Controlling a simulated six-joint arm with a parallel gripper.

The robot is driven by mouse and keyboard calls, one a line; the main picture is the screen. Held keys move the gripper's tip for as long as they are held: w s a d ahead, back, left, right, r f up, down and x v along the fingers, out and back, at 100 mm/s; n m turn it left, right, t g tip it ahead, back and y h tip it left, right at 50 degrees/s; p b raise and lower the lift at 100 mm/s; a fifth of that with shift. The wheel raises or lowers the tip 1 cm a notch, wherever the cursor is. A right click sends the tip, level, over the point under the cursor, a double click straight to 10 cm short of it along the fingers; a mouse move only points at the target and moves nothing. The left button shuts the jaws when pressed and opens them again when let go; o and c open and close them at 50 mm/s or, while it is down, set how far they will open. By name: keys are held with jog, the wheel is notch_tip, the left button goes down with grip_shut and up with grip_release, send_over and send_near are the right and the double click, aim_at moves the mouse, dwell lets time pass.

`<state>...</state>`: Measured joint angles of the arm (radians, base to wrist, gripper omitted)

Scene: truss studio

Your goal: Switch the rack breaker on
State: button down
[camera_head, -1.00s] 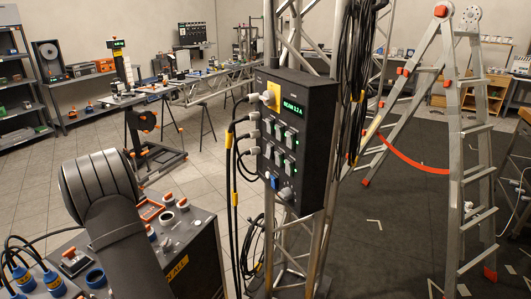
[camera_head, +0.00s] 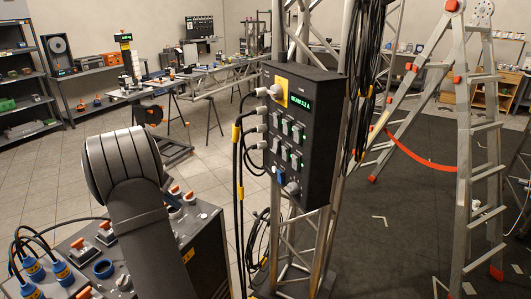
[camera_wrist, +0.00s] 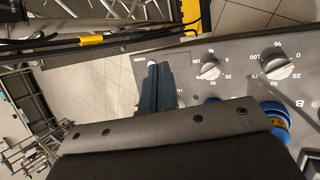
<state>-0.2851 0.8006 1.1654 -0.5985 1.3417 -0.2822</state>
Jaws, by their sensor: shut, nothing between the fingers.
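A dark power box (camera_head: 318,125) is fixed to the truss in the head view. It has a yellow plate (camera_head: 281,88) at its upper left, a green-lit display (camera_head: 300,103) and two columns of pale switches (camera_head: 286,127) with green lights. I cannot tell for certain which control is the rack breaker. My gripper (camera_wrist: 160,66) shows in the wrist view, its dark fingers shut and empty over the edge of a grey panel (camera_wrist: 228,48). That panel carries white dials (camera_wrist: 277,66); whether the fingers touch it is unclear. In the head view my arm hides the gripper.
Black cables (camera_head: 238,165) hang left of the power box. A cabinet (camera_head: 205,255) with orange-topped switches and blue plugs (camera_head: 33,268) stands at lower left. A ladder (camera_head: 465,150) stands at right. Blue connectors (camera_wrist: 275,117) sit near my gripper in the wrist view.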

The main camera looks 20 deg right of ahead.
aim_at(274, 151)
jog(key=s+d+r+m+t+h, duration=0.2)
jog(key=d+r+m+h, duration=0.4)
jog(key=d+r, duration=0.9)
jog(key=d+h, duration=0.2)
jog(key=h, duration=0.1)
jog(key=shift+d+m+h, duration=0.3)
jog(key=shift+r, duration=0.1)
jog(key=x, duration=1.4)
jog(key=shift+w, duration=0.1)
